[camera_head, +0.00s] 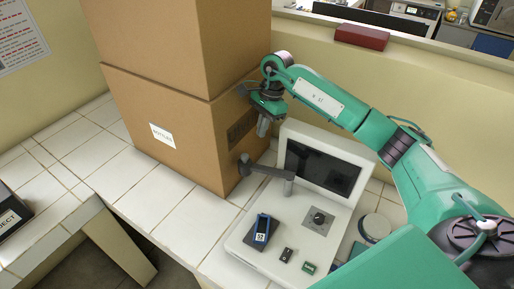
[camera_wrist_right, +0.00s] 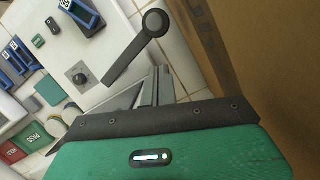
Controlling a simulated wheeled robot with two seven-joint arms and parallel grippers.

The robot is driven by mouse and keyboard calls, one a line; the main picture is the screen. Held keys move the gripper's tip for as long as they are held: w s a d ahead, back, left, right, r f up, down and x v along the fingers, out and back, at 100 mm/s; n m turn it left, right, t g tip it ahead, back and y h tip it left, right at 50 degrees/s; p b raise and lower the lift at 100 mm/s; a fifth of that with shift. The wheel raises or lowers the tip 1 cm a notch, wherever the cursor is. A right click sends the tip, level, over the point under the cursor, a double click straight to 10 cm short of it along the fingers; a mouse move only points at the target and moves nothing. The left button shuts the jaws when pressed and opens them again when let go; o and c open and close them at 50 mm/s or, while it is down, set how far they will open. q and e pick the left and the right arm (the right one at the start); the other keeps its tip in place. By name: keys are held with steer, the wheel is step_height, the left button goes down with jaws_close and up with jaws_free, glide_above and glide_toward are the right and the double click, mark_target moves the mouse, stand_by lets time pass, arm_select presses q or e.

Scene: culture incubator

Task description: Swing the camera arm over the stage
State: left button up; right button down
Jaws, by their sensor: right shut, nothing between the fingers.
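The dark grey camera arm (camera_head: 265,169) stands on a short post on the white instrument. Its round head (camera_head: 245,160) points left, out past the instrument's edge and close to the cardboard boxes. The stage appears to be the grey square plate with a dark round piece (camera_head: 318,219); the arm is not above it. In the right wrist view the camera arm (camera_wrist_right: 133,52) reaches up and right, away from the plate (camera_wrist_right: 79,75). My right gripper (camera_head: 263,128) is shut and empty, above and behind the arm's head, apart from it. My left gripper is not in view.
Stacked cardboard boxes (camera_head: 165,125) stand close left of my right gripper. The instrument has a dark screen (camera_head: 322,168) at its back. A blue labelled device (camera_head: 262,230) and small black and green pieces lie at its front. A red box (camera_head: 362,37) sits on the ledge behind.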

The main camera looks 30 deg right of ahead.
mark_target(266, 170)
steer(key=p+x, duration=0.4)
steer(key=x, duration=0.6)
steer(key=shift+d, duration=0.1)
